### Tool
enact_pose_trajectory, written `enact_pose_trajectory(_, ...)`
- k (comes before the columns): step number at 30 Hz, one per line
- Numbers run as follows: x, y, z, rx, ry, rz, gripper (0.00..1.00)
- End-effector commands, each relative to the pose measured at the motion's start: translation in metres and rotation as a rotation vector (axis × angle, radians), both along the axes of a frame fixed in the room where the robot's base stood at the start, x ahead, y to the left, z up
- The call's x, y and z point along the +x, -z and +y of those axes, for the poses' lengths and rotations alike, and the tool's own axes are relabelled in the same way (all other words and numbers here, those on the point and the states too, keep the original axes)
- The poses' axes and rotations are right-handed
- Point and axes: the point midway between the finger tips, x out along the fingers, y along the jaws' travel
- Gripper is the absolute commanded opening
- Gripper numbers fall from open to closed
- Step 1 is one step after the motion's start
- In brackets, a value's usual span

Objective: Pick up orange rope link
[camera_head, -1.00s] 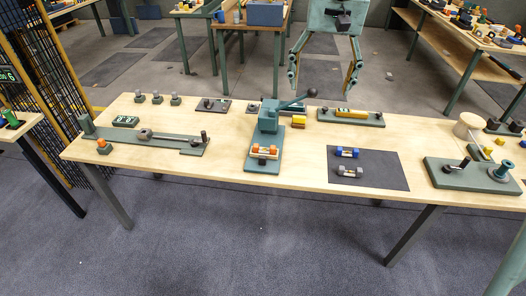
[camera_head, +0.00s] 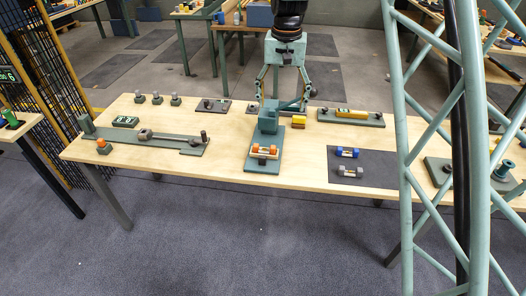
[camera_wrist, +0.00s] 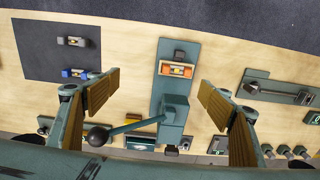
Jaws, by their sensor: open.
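The orange rope link (camera_head: 263,151), a short pale bar with two orange ends, lies across the near end of a green lever fixture (camera_head: 262,165) on the table. In the wrist view the link (camera_wrist: 175,69) sits at the upper middle, crosswise on the fixture's plate. My gripper (camera_head: 284,95) is open and empty, above and behind the fixture, with its fingers spread apart. In the wrist view my gripper (camera_wrist: 158,85) has a finger on either side of the fixture, and the link shows beyond the fingertips, not between the pads.
A lever with a black ball (camera_wrist: 97,136) sticks out from the fixture. A blue link (camera_head: 347,152) and a grey link (camera_head: 350,171) lie on a dark mat (camera_head: 392,182) to the right. A long green fixture (camera_head: 165,140) stands left. Bare wood lies between them.

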Motion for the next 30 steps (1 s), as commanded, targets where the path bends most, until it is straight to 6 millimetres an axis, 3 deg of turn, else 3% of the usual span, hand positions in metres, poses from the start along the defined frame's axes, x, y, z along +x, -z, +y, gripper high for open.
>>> enact_pose_trajectory(15, 0.046, 0.096, 0.043, -0.010, 0.012, 0.041, 0.73)
enact_pose_trajectory(21, 0.052, 0.112, 0.051, -0.011, 0.014, 0.047, 0.73)
enact_pose_trajectory(30, 0.053, 0.115, 0.052, -0.011, 0.014, 0.048, 0.73)
